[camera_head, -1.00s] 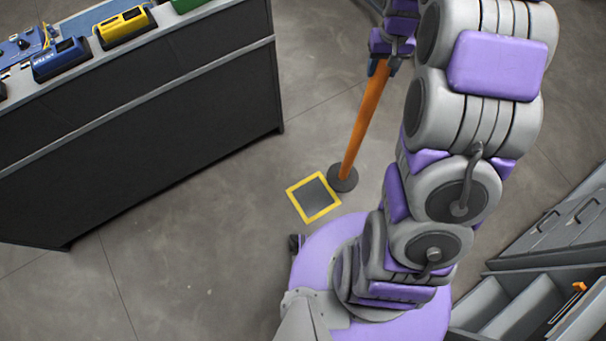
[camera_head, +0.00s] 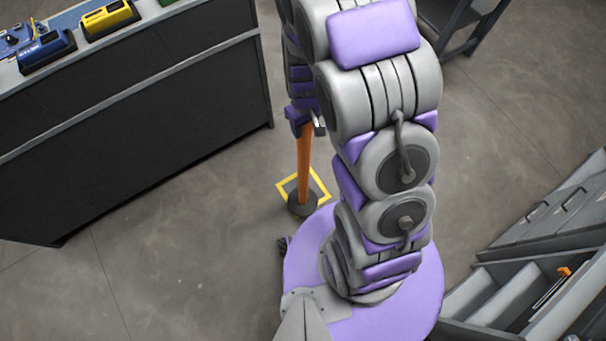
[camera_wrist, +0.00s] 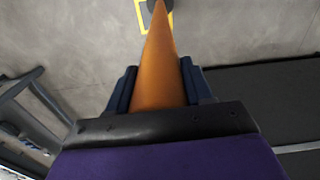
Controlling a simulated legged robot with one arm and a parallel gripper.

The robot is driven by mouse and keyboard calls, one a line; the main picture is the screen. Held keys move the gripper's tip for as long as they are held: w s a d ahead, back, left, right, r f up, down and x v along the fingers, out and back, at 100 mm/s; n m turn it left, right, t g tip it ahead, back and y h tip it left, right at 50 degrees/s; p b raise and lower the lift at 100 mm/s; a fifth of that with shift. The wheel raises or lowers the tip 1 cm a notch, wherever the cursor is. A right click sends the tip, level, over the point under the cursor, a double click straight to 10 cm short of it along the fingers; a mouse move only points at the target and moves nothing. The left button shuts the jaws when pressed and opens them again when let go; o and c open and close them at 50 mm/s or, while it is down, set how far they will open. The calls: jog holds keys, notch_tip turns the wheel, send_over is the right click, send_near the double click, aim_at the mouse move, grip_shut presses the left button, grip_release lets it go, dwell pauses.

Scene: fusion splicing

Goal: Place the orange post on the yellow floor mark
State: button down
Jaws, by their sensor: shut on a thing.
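The orange post (camera_head: 304,160) stands nearly upright in the head view, with a dark round base (camera_head: 302,204) at its lower end. The yellow floor mark (camera_head: 322,187) is a square outline on the grey floor. The base overlaps the mark's near side in the picture and hides part of it; I cannot tell whether the base touches the floor. My gripper (camera_head: 310,122) is shut on the post's upper part. In the wrist view the post (camera_wrist: 158,70) runs away between my two fingers (camera_wrist: 158,88), with the yellow mark (camera_wrist: 142,20) partly behind its far end.
A dark workbench (camera_head: 140,130) with blue and yellow devices (camera_head: 110,18) on top stands at the left. A grey drawer cabinet (camera_head: 545,225) with an open drawer is at the lower right. A dark stand (camera_head: 465,25) is at the top right. Floor left of the mark is clear.

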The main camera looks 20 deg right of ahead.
jog(key=s+f+n, duration=0.1)
jog(key=s+f, duration=0.2)
jog(key=s, duration=0.3)
jog(key=w+d+f+b, duration=0.1)
jog(key=w+f, duration=0.1)
jog(key=w, duration=0.5)
jog(key=w+d+f+b, duration=0.1)
jog(key=w+f+b, duration=0.1)
jog(key=w, duration=0.6)
jog(key=shift+d+f, duration=0.25)
jog(key=shift+f, duration=0.2)
jog(key=c, duration=0.8)
grip_release()
jog(key=shift+d, duration=0.15)
jog(key=shift+c, duration=0.2)
jog(key=o, duration=0.4)
jog(key=shift+d, duration=0.2)
